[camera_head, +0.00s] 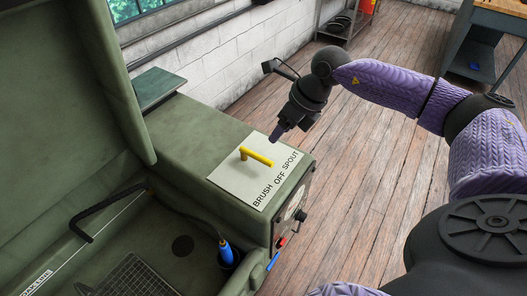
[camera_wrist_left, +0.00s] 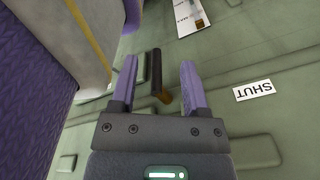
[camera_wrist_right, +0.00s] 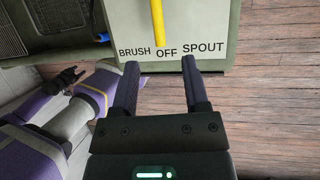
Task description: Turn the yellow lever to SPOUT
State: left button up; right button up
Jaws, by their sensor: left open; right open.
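The yellow lever (camera_head: 257,157) sits on a pale label plate (camera_head: 228,178) marked BRUSH, OFF and SPOUT, on top of the green machine. In the right wrist view the lever (camera_wrist_right: 157,20) points at OFF, the middle word, with SPOUT to its right. My right gripper (camera_head: 276,135) is just beyond the plate, above and apart from the lever. Its fingers (camera_wrist_right: 160,65) are open and empty, with the lever's end ahead of them. My left gripper (camera_wrist_left: 158,75) is out of the head view; its wrist view shows it open over a green surface.
A dark rod with a brass-coloured end (camera_wrist_left: 156,70) shows between the left fingers; contact cannot be told. A SHUT label (camera_wrist_left: 254,90) lies to its right. The raised green lid (camera_head: 70,80) stands left of the plate. Wooden floor (camera_head: 370,190) is clear right of the machine.

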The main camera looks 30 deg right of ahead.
jog(key=x, duration=0.9)
jog(key=shift+a, duration=0.2)
grip_shut()
dwell(0.8)
